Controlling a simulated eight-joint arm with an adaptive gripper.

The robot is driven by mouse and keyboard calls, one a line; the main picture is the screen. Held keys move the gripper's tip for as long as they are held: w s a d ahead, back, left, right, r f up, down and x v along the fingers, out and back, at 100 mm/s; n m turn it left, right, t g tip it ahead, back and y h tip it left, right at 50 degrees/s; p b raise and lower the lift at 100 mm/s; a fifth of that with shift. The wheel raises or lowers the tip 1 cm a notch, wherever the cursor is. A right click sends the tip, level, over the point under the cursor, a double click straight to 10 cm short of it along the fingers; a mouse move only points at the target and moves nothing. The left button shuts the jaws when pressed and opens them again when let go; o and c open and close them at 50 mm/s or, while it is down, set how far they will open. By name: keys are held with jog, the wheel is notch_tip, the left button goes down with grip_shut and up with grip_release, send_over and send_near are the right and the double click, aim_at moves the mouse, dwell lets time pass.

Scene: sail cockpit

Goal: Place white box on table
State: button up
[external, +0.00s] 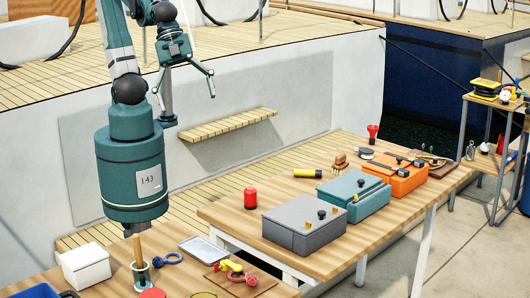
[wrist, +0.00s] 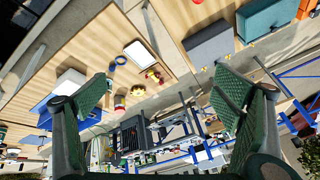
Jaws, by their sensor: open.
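The white box (external: 85,268) is at the lower left in the external view, at the left part of the near wooden table (external: 185,280). What lies directly under it is hard to tell. In the wrist view the white box (wrist: 69,82) shows at the left, partly behind a finger. My gripper (external: 187,97) is open and empty, high above the tables and well apart from the box. In the wrist view the fingers of my gripper (wrist: 160,98) are spread wide with nothing between them. A second wooden table (external: 320,265) extends to the right.
A grey case (external: 303,226), a teal case (external: 354,197) and an orange case (external: 393,176) line the right table. A red canister (external: 250,198) stands left of them. A pale tray (external: 204,249) and blue ring (external: 168,260) lie right of the box. A blue bin (external: 68,294) is in front.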

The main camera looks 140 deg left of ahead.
jog(key=s+a+f+n+t, duration=0.1)
jog(key=s+a+n, duration=0.5)
jog(key=shift+s+a+f+n+y, duration=0.2)
jog(key=shift+a+f+n+y, duration=0.15)
jog(key=shift+a+n+y, duration=0.05)
